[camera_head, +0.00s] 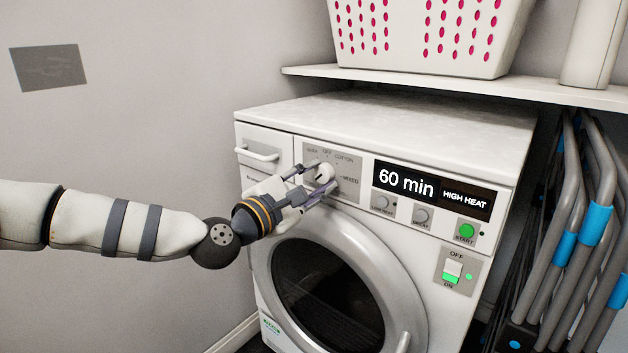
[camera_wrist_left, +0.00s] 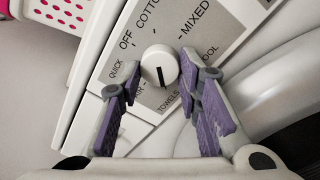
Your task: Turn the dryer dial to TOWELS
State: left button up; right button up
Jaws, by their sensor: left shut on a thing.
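The dryer dial (camera_head: 323,173) is a round white knob on a grey label plate, and it also shows in the left wrist view (camera_wrist_left: 160,62). Its black mark sits on the lower side in the wrist view, toward the gap between AIR and TOWELS; I cannot tell exactly which label it meets. My left gripper (camera_head: 320,176) is shut on the dial, one purple-grey finger on each side, as the left wrist view (camera_wrist_left: 159,76) shows. The fingers hide part of the plate in the head view. My right gripper is not in view.
The white dryer (camera_head: 400,120) has a display (camera_head: 433,190) reading 60 min and HIGH HEAT, a green start button (camera_head: 466,231) and an ON/OFF switch (camera_head: 453,270). A shelf (camera_head: 560,94) with a basket (camera_head: 420,35) is above. Folded grey-blue frames (camera_head: 590,220) stand at right.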

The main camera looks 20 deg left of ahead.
pick_arm(q)
jog(key=o, duration=1.2)
jog(key=shift+c, duration=0.2)
jog(key=v, duration=1.2)
